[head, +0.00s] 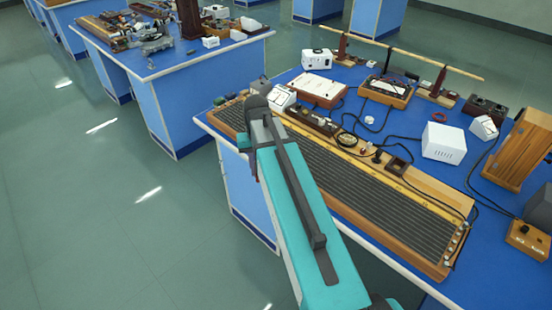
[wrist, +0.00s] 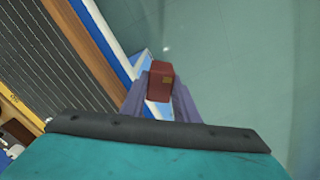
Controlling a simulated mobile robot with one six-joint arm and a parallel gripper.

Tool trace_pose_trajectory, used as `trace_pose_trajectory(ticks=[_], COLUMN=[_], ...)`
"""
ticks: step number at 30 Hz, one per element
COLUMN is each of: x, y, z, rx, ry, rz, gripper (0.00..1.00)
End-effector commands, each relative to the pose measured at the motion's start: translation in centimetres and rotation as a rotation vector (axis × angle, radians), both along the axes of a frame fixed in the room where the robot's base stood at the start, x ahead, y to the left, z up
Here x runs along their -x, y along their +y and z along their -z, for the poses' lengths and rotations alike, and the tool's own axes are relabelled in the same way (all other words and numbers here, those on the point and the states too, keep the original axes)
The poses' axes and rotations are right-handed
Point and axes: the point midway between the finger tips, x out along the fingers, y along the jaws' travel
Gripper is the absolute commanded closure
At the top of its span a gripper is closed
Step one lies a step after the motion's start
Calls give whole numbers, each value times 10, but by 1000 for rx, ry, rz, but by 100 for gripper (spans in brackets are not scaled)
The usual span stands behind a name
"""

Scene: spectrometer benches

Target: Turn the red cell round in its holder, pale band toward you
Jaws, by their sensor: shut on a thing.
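My gripper (wrist: 160,92) is shut on the red cell (wrist: 160,76), a small dark red block, in the wrist view. The cell sticks out beyond the fingertips, with floor and the bench's edge behind it. A small yellowish patch shows at the right of its near face; I cannot tell whether this is the pale band. In the head view my teal arm reaches over the near left corner of the bench and hides the gripper and the cell. A dark wooden rack (head: 312,122) lies beyond the arm's end; I cannot tell whether it is the cell's holder.
A long grooved board (head: 372,194) in a wooden frame runs along the bench's front edge; it also shows in the wrist view (wrist: 45,50). Behind it stand a white box (head: 444,143), cables and several instruments. Open floor (head: 100,200) lies to the left.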

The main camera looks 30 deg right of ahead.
Motion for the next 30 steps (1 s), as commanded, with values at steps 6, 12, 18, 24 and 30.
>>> trace_pose_trajectory(ticks=[6,12,18,24,30], x=[8,16,21,21,21], y=[62,108,127,129,129], z=[18,31,37,37,37], rx=[0,1,0,0,0], ry=[1,1,-1,-1,0], rz=[-136,-242,-289,-294,-293], gripper=[98,98,98,98,98])
